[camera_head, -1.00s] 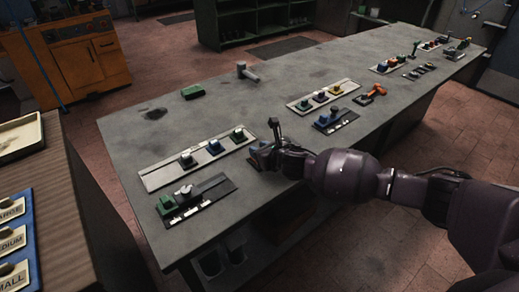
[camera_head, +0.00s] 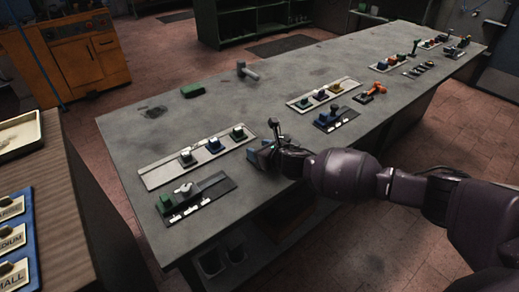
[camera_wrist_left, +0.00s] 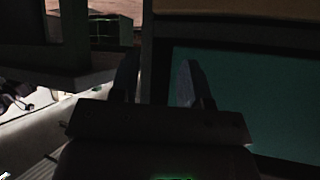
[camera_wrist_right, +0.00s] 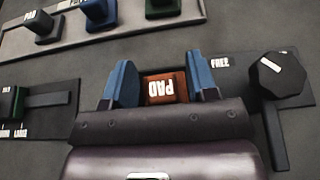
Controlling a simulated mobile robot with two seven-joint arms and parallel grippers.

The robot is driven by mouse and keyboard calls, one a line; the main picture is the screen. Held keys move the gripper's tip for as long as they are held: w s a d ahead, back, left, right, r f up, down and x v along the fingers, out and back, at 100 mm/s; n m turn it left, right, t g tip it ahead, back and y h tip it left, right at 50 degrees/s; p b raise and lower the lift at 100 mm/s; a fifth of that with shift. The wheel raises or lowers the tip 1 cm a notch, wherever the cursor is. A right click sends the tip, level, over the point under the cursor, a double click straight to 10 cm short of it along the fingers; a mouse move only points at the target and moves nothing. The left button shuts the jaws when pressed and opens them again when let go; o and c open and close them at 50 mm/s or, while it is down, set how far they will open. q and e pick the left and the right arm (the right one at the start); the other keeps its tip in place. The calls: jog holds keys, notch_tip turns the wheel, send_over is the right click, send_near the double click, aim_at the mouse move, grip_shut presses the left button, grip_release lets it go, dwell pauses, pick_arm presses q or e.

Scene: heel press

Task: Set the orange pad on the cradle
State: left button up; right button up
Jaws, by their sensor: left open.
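In the head view my right gripper (camera_head: 265,157) is low over the near edge of the grey bench, and the pad is hidden there. I cannot make out the cradle for certain. My left gripper (camera_wrist_left: 158,85) is open and empty in the dark left wrist view, and not seen in the head view.
A black knob (camera_wrist_right: 279,75) stands right of the pad beside the word FREE. A light rack (camera_head: 160,177) with several coloured pads lies left of my right gripper, behind a dark plate (camera_head: 215,187) with a green block.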

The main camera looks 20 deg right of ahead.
jog(key=shift+o, duration=0.4)
jog(key=shift+s+r, duration=0.1)
jog(key=shift+s, duration=0.1)
jog(key=p+v, duration=0.2)
jog(key=v, duration=0.7)
jog(key=shift+d+r, duration=0.15)
jog(key=shift+s+d+r, duration=0.15)
jog(key=shift+s+d, duration=0.05)
jog(key=shift+s, duration=0.35)
pick_arm(q)
jog(key=shift+s+a+r, duration=0.15)
jog(key=shift+s+r, duration=0.35)
jog(key=shift+r, duration=0.15)
jog(key=shift+w, duration=0.15)
